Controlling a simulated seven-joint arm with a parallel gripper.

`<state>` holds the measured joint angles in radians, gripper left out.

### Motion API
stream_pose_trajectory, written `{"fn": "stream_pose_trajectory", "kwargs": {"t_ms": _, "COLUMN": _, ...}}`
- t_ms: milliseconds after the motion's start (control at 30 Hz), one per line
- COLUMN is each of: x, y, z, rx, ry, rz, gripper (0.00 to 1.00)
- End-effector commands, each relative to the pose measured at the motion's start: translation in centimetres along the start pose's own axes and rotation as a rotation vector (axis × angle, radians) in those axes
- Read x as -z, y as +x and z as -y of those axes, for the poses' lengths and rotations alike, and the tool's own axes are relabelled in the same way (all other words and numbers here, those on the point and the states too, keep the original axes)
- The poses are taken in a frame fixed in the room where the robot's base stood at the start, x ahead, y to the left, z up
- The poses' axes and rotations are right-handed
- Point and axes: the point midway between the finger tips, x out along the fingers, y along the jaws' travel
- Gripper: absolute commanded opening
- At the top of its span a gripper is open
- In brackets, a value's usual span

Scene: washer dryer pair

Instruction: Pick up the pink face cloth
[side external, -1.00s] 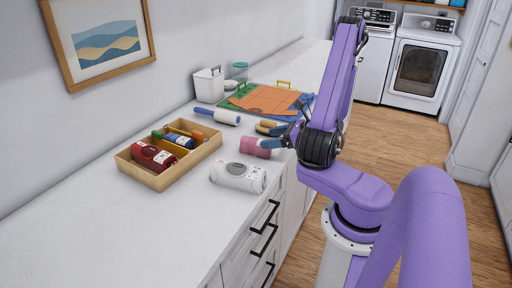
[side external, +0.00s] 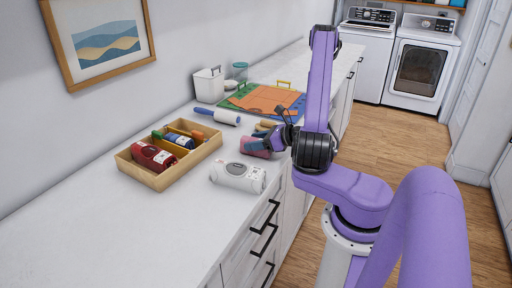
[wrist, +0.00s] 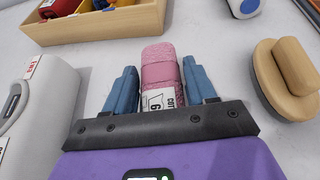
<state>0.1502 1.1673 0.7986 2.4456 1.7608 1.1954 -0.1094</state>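The pink face cloth (wrist: 160,75) is a rolled pink bundle with a white label, lying on the white counter (side external: 130,235). In the wrist view it lies lengthwise between the two blue fingers of my gripper (wrist: 160,66). The left finger shows a gap to the cloth; the right finger is very close beside it, and I cannot tell whether it touches. My gripper is open. In the side view the cloth (side external: 253,147) is partly hidden by my gripper (side external: 266,143), which is low at the counter's front part.
A wooden tray (side external: 147,178) with bottles stands to the left. A wooden brush (wrist: 296,68) is close on the right in the wrist view. A lint roller (side external: 218,116) and coloured mats (side external: 265,100) lie behind.

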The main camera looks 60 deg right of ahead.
Motion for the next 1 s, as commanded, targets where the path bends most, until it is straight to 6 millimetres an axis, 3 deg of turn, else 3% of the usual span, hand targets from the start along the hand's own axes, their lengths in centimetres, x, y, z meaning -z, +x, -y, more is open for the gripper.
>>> {"fn": "stream_pose_trajectory", "kwargs": {"t_ms": 33, "x": 0.0, "y": 0.0, "z": 0.0, "rx": 0.000, "ry": 0.000, "rz": 0.000, "gripper": 0.39}}
{"fn": "stream_pose_trajectory", "kwargs": {"t_ms": 100, "x": 0.0, "y": 0.0, "z": 0.0, "rx": 0.000, "ry": 0.000, "rz": 0.000, "gripper": 0.22}}
{"fn": "stream_pose_trajectory", "kwargs": {"t_ms": 567, "x": -0.5, "y": -0.2, "z": 0.1, "rx": 0.001, "ry": -0.001, "rz": 0.000, "gripper": 0.22}}
{"fn": "stream_pose_trajectory", "kwargs": {"t_ms": 867, "x": -3.1, "y": -1.3, "z": 0.0, "rx": 0.002, "ry": -0.006, "rz": 0.001, "gripper": 0.22}}
{"fn": "stream_pose_trajectory", "kwargs": {"t_ms": 1000, "x": -4.3, "y": -3.5, "z": -1.0, "rx": 0.005, "ry": -0.003, "rz": 0.001, "gripper": 0.22}}
